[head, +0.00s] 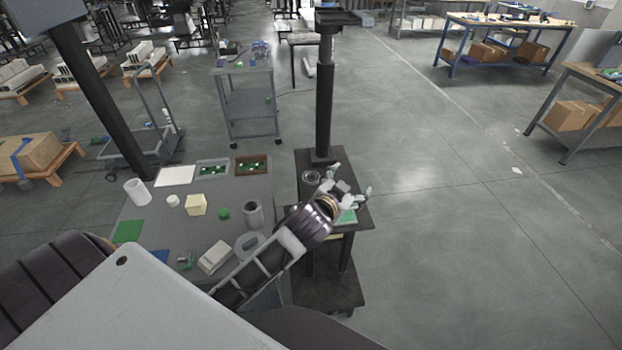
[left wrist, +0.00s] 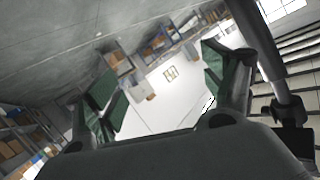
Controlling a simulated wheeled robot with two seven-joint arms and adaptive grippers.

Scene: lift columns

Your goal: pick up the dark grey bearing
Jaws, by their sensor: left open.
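The dark grey bearing appears to be the ring-shaped part (head: 311,177) lying on the small black stand (head: 364,216) in the head view. My left gripper (head: 352,181) is just to the right of the ring, over or beside the stand; its exact height is hard to tell. Its fingers are spread and it looks empty. In the left wrist view the two green-padded fingers (left wrist: 158,86) stand wide apart with nothing between them, and the bearing does not show there. My right gripper is not in view.
A dark column (head: 324,110) rises behind the stand. The grey worktable (head: 222,190) at left holds a grey hollow cylinder (head: 253,213), a cream block (head: 196,205), a green round part (head: 223,214) and trays with green boards. The floor right of the stand is clear.

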